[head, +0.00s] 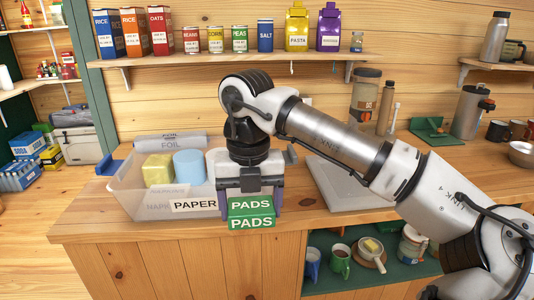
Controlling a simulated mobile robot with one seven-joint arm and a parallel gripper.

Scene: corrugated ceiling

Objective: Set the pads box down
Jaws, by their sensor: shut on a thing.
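The green pads box (251,222) has white PADS lettering on two visible faces. My gripper (249,205) points down and is shut on it, with a finger at its left and right sides. The box shows in front of the wooden counter (120,226), near its front edge. I cannot tell whether its underside touches the counter.
A clear bin (128,199) left of my gripper holds a yellow block (158,170), a blue roll (189,167) and other goods; a PAPER label (194,205) shows at its front. A grey flat board (345,190) lies right. Mugs stand on the green shelf (350,278) below.

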